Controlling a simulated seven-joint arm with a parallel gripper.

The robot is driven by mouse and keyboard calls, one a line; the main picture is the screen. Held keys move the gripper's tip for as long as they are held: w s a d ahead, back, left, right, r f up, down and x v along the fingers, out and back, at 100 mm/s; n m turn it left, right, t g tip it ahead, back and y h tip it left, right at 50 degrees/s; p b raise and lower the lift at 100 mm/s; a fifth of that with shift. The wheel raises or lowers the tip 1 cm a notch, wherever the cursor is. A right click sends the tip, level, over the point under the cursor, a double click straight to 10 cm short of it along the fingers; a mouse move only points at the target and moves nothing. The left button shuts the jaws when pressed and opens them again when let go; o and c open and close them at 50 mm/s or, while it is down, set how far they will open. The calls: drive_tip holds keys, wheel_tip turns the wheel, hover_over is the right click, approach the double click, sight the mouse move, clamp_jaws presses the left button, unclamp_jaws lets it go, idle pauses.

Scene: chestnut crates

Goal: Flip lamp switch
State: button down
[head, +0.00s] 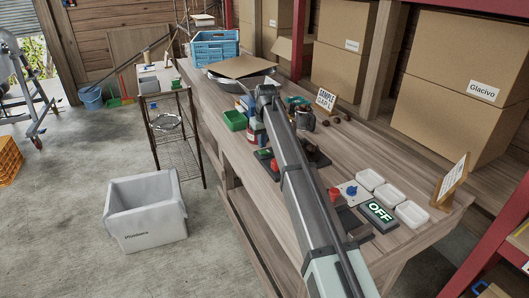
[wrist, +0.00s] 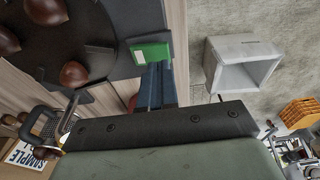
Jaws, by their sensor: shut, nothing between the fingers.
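A dark panel with lit "OFF" letters (head: 379,212) lies on the near part of the workbench. In the wrist view my gripper (wrist: 157,83) is shut and empty. In the head view my arm hides the fingertips.
A dark surface with chestnuts (wrist: 75,73) is left of my fingers. A "SAMPLE" sign (head: 326,98) stands beyond my arm. White dishes (head: 388,194) sit right of the knobs. A blue crate (head: 212,47) is at the far end. A pale bin (head: 146,212) stands on the floor.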

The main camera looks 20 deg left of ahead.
sight(262, 152)
drive_tip(key=shift+f, duration=1.2)
idle(0.8)
drive_tip(key=shift+r, duration=3.5)
